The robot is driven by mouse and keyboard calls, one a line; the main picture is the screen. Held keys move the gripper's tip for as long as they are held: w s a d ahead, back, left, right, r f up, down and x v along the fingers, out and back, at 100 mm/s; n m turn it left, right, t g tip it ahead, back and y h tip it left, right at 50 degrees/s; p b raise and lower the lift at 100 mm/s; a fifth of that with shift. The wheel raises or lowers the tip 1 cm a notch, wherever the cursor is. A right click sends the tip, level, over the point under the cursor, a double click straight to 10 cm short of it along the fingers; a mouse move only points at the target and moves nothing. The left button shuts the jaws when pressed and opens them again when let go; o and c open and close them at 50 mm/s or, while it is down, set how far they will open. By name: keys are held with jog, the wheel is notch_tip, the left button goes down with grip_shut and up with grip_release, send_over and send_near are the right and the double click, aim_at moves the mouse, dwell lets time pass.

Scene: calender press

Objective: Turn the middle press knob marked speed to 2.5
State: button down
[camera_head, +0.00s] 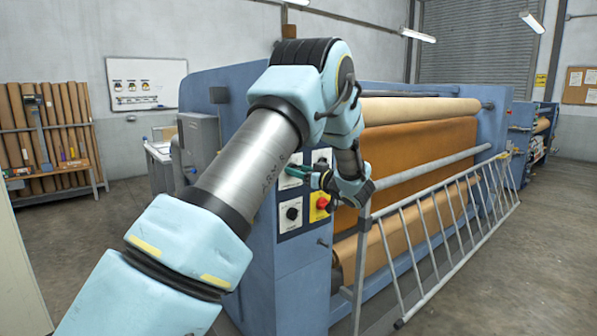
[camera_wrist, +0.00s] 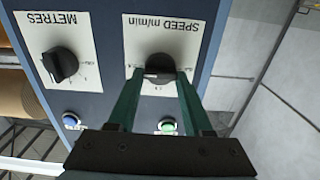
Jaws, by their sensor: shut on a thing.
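The speed knob (camera_wrist: 159,64) is black and round, on a white plate (camera_wrist: 187,38) lettered "SPEED m/min", upside down in the wrist view. My gripper (camera_wrist: 158,76) has its two green fingers shut on the knob, one on each side. The fingers and the knob's own shape leave most of the dial marks hidden or too small to read, so I cannot tell the setting. In the head view my gripper (camera_head: 297,172) reaches the control panel on the press's near end, and the speed knob is hidden there.
A black knob (camera_wrist: 60,64) on a plate lettered "METRES" sits beside it. A green button (camera_wrist: 167,126) and a blue button (camera_wrist: 70,120) are close to my fingers. A red stop button (camera_head: 322,203) on yellow is below my gripper. A metal guard rail (camera_head: 440,250) stands right.

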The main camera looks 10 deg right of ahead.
jog(key=shift+c, duration=1.6)
grip_release()
jog(key=b+v, duration=0.3)
jog(key=v, duration=0.8)
jog(key=shift+b, duration=0.35)
jog(key=shift+w, duration=0.1)
jog(key=w+a+m+h, duration=0.2)
jog(key=w+a+h, duration=0.3)
jog(key=w, duration=0.1)
jog(key=s+a+f+m+g+h, duration=0.3)
jog(key=a+f+g+h, duration=0.15)
jog(key=a, duration=0.25)
jog(key=s+a+f+g+y, duration=0.1)
jog(key=s+a+f+g, duration=0.3)
jog(key=s+a, duration=0.6)
jog(key=s+a+f+m+g, duration=0.1)
jog(key=s+a+f+g, duration=0.4)
jog(key=s+a, duration=0.4)
jog(key=s+g, duration=0.1)
jog(key=s, duration=0.5)
jog(key=shift+s+a+f+y, duration=0.2)
jog(key=shift+s+a+y, duration=0.05)
jog(key=shift+a+y, duration=0.15)
